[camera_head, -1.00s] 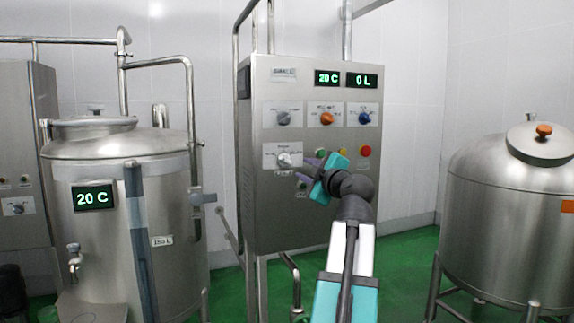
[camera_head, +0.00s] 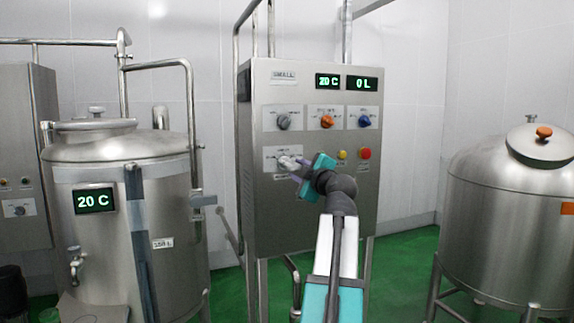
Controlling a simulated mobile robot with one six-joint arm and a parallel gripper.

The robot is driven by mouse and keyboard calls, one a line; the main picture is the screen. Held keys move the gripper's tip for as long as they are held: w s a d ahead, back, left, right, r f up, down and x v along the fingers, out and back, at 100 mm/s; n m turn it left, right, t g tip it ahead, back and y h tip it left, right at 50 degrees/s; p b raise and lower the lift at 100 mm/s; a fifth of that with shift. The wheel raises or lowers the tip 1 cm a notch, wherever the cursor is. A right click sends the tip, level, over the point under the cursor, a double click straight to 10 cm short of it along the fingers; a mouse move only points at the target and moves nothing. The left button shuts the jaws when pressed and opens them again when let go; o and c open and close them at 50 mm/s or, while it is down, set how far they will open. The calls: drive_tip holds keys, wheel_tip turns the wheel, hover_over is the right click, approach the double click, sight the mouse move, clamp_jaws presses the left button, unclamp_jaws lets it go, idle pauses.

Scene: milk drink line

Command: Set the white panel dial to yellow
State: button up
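The white dial (camera_head: 283,159) sits on its pale label plate (camera_head: 269,158) at the lower left of the steel panel (camera_head: 310,220). My gripper (camera_head: 291,164) is at this dial from the right, its fingertips overlapping it in the picture. The fingers partly hide the dial, so its pointer and setting cannot be read. Whether the fingers touch or grip the dial is too small to tell.
Above are a grey dial (camera_head: 283,121), an orange dial (camera_head: 327,121) and a blue dial (camera_head: 364,121). A yellow button (camera_head: 342,155) and a red button (camera_head: 365,153) lie right of my gripper. Steel tanks stand left (camera_head: 105,240) and right (camera_head: 500,215).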

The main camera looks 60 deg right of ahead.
sight(287, 164)
drive_tip(key=p+x, duration=0.2)
drive_tip(key=x, duration=0.5)
drive_tip(key=shift+w+d, duration=0.25)
drive_tip(key=shift+c, duration=0.2)
